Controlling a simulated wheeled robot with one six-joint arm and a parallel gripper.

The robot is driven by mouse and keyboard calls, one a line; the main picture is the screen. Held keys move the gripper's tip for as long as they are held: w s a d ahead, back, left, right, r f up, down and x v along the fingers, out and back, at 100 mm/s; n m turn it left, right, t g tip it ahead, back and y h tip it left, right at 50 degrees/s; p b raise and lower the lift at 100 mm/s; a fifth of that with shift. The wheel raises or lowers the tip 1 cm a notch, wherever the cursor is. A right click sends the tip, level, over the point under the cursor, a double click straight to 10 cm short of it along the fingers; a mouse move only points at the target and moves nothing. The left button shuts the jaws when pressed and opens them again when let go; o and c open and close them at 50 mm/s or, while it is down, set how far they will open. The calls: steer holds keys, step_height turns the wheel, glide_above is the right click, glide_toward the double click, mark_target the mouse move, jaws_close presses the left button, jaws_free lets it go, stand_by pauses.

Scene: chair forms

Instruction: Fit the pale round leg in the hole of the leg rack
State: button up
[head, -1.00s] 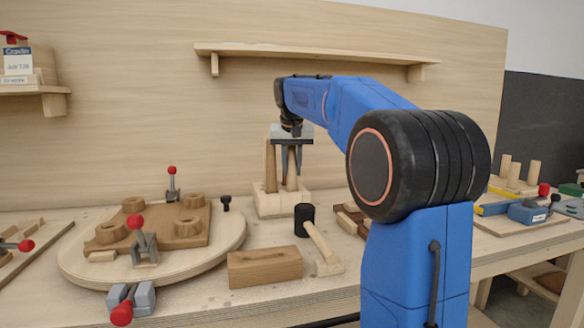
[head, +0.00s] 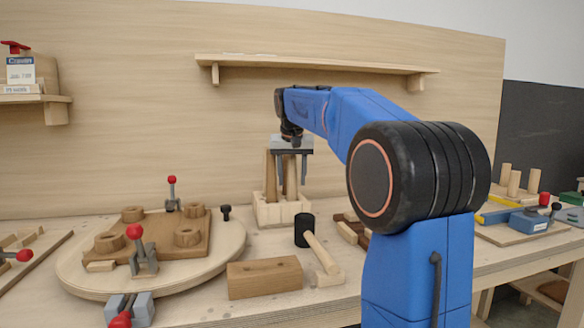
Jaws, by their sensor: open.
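The leg rack (head: 282,211) is a pale wooden block at the back of the bench, below the wall shelf. Two upright legs stand in it: a tan leg (head: 270,178) on the left and a round leg (head: 291,178) to its right, shaded by my gripper. I take the right one for the pale round leg; its lower end goes down into the rack, and its seat in the hole is hidden. My gripper (head: 292,181) points down above the rack. Its fingers are open, one on each side of the round leg, with gaps beside it.
A mallet (head: 304,231) and a wooden block (head: 265,278) lie in front of the rack. A round board (head: 75,268) with a brown seat plate and red-knobbed clamps is at left. The wall shelf (head: 320,63) hangs above my arm.

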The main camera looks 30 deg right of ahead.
steer(key=v, duration=1.7)
steer(key=shift+s+a, duration=0.1)
steer(key=shift+s, duration=0.05)
